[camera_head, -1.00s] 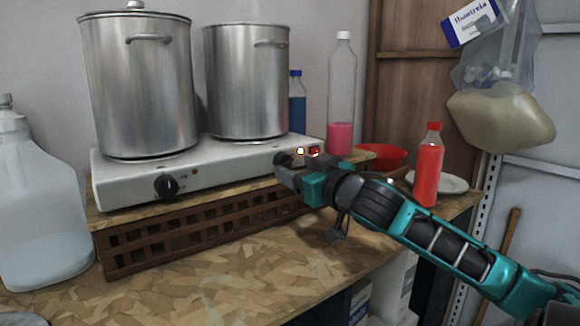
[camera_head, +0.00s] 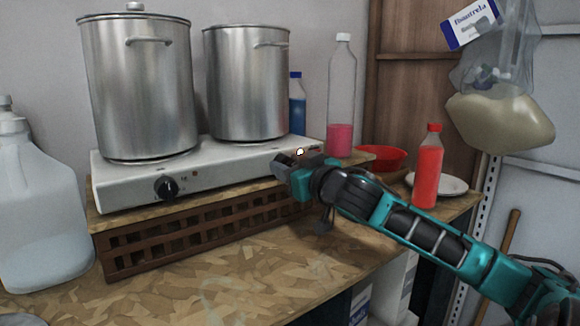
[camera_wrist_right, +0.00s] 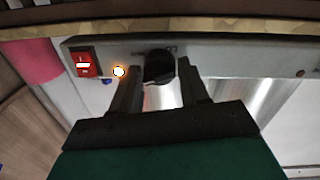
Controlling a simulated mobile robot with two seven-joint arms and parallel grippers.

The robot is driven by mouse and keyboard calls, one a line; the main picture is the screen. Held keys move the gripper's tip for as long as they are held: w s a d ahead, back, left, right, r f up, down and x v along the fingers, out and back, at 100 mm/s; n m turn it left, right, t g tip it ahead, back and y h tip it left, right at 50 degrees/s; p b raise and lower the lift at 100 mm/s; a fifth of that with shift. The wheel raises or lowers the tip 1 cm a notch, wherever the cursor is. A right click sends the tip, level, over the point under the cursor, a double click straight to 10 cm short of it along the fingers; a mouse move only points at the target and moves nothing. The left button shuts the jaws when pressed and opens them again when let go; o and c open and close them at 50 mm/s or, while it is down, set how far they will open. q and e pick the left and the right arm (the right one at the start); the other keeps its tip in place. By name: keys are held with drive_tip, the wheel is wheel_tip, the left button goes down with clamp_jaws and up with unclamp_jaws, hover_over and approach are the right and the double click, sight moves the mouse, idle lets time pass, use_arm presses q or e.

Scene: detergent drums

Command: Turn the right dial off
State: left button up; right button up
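The white two-plate stove (camera_head: 225,171) stands on a wooden crate. Its right dial (camera_wrist_right: 160,68) is black and shows in the right wrist view, between my right gripper's fingertips. In the head view this dial is hidden behind the gripper (camera_head: 281,163). The right gripper (camera_wrist_right: 160,82) is open, with one finger on each side of the dial; a gap seems to show on both sides, and contact is unclear. An orange-white lamp (camera_wrist_right: 119,71) beside the dial is lit. The left dial (camera_head: 167,187) is apart from the gripper. My left gripper is not in view.
Two steel pots (camera_head: 143,85) (camera_head: 247,85) stand on the stove. A red switch (camera_wrist_right: 83,62) sits beside the lamp. A pink-filled bottle (camera_head: 341,100), blue bottle (camera_head: 297,105), red bowl (camera_head: 382,157) and red bottle (camera_head: 428,170) stand to the right. The front board is clear.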

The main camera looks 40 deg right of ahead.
drive_tip(key=c, duration=0.6)
